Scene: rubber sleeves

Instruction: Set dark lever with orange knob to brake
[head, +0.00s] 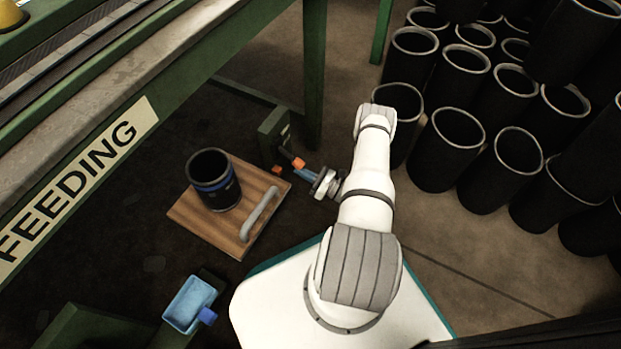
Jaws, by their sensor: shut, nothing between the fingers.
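A green box (272,132) stands by the table leg. A short dark lever (287,154) comes out from its face and slants down to the right, with an orange knob (298,163) at its end. My gripper (295,171), with blue parts, is shut and empty. It reaches in from the right, just below the knob in the picture. I cannot tell whether it touches the knob. A second small orange piece (277,170) shows left of the gripper, and I cannot tell what it belongs to. Any brake marking is too small to read.
A wooden board (193,217) with a grey handle (259,215) bears a black sleeve (214,180), left of the gripper. Several black sleeves (459,137) stand at right. The green FEEDING table (180,73) spans the upper left. A blue tray (189,304) is lower left.

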